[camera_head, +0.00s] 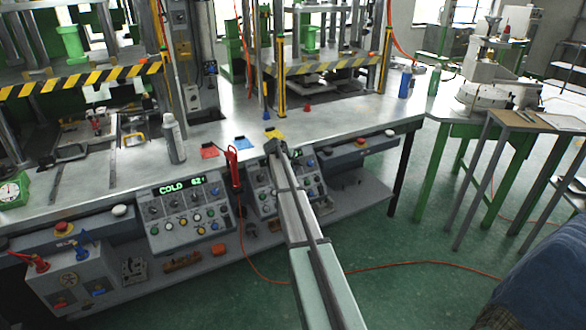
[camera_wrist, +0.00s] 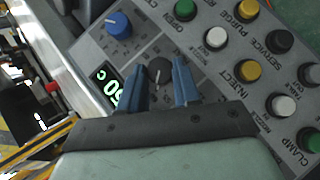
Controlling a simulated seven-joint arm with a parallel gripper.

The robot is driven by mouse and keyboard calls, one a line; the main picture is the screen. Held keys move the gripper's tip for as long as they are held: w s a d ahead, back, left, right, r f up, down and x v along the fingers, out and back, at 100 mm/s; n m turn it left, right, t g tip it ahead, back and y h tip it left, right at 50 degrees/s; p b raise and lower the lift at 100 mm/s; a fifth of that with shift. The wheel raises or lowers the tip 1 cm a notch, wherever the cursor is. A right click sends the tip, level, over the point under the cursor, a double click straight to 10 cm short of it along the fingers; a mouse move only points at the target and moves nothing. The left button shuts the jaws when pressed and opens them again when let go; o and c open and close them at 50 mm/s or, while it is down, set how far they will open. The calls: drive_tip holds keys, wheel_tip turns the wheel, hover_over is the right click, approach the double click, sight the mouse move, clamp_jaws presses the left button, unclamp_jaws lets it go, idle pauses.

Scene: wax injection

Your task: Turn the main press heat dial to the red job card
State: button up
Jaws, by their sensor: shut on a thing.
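My gripper (camera_head: 273,148) is over the right-hand control panel (camera_head: 258,200) in the head view; my arm hides much of that panel. In the wrist view my gripper (camera_wrist: 160,66) has its two blue fingers on either side of a small black dial (camera_wrist: 158,71) and is shut on it. I cannot read which heat dial it is. A red card (camera_head: 209,151) lies on the bench edge above the left panel (camera_head: 185,212). A blue card (camera_head: 243,143) and a yellow card (camera_head: 275,134) lie to its right.
The left panel's green display (camera_head: 183,186) reads "COLD" and about 62. A red-handled tool (camera_head: 233,168) hangs between the panels. In the wrist view a blue knob (camera_wrist: 118,25), a partly hidden green display (camera_wrist: 107,84) and several coloured buttons surround the dial. A grey bottle (camera_head: 172,140) stands on the bench.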

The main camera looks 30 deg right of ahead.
drive_tip(key=m+y, duration=0.1)
drive_tip(key=m+g+y, duration=0.1)
drive_tip(key=m, duration=0.1)
drive_tip(key=shift+w+d+r+g, duration=0.15)
drive_tip(key=shift+d+g, duration=0.15)
drive_tip(key=shift+d, duration=0.05)
drive_tip(key=shift+d+m+g+y, duration=0.1)
drive_tip(key=shift+m+g+y, duration=0.2)
drive_tip(key=shift+m+y, duration=0.65)
drive_tip(key=o, duration=1.1)
drive_tip(key=shift+c, duration=0.2)
drive_tip(key=v, duration=1.4)
drive_tip(key=shift+d, duration=0.2)
